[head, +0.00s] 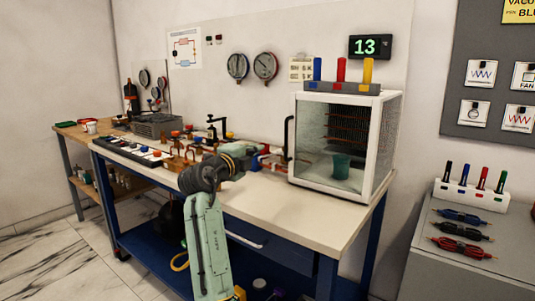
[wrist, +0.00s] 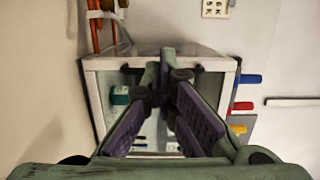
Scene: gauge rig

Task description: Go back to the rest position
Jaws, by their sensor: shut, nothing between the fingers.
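My gripper (wrist: 163,75) is shut and empty in the wrist view, its dark purple finger pads angled together. Its fingers point at the white-framed glass chamber (wrist: 205,62), which appears turned on its side there. In the head view, my pale green arm rises from the bottom and bends over the workbench, left of the chamber (head: 382,160). The fingertips are hard to make out in that view. A green cup (head: 341,166) stands inside the chamber; it also shows in the wrist view (wrist: 120,96).
The bench (head: 300,212) holds copper pipework and valves on its left. A grey cabinet (head: 425,240) at right carries leads and more markers. Bare bench top lies before the chamber.

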